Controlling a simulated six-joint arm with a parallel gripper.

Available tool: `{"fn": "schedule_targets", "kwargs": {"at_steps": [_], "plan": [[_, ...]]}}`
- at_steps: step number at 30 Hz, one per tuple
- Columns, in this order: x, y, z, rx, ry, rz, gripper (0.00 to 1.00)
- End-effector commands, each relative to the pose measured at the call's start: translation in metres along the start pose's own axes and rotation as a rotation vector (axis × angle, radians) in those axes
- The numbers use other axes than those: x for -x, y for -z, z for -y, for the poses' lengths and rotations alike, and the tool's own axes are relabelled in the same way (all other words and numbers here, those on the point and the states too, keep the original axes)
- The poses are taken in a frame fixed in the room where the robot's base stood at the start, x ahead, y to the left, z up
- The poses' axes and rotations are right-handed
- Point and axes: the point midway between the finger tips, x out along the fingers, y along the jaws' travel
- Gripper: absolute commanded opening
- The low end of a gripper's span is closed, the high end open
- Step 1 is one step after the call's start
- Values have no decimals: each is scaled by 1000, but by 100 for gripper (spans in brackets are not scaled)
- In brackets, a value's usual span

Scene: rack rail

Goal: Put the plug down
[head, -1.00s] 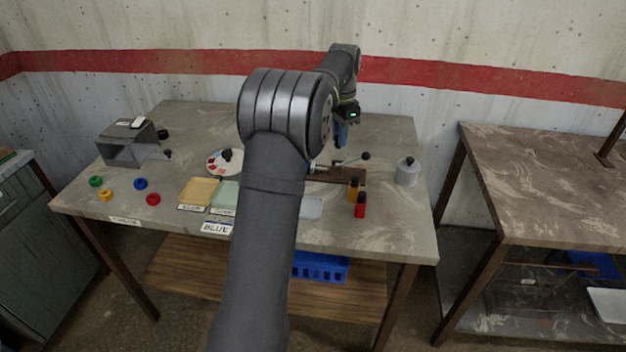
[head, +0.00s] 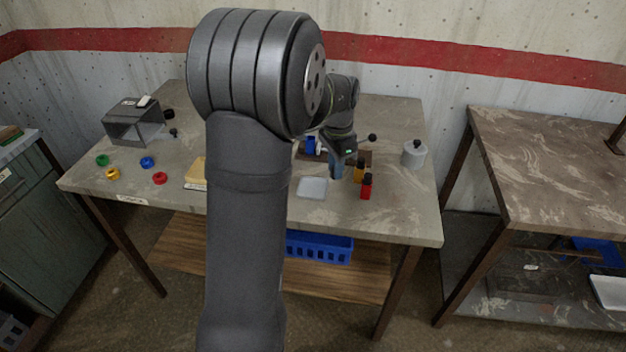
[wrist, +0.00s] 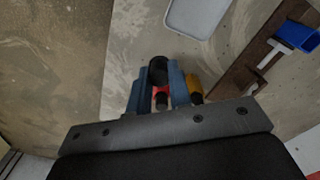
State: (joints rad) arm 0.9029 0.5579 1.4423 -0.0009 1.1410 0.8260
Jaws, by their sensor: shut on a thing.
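The white tray (head: 312,187) lies left. Behind is the brown rail (wrist: 235,70) with a blue block (head: 311,146). A grey cylinder (head: 413,155) stands farther right.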

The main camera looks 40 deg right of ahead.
Motion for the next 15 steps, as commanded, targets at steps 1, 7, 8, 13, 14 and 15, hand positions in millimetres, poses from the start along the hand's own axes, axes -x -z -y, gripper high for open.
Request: {"fn": "schedule_targets", "kwargs": {"at_steps": [1, 7, 8, 13, 14, 15], "plan": [[-9, -6, 12, 6, -3, 2, 0], [-33, -23, 50, 4, -2, 1, 0], [-36, -25, 54, 3, -1, 1, 0], [-44, -30, 67, 0, 0, 0, 0], [-45, -31, 68, 0, 0, 0, 0], [-48, -31, 68, 0, -1, 1, 0]]}}
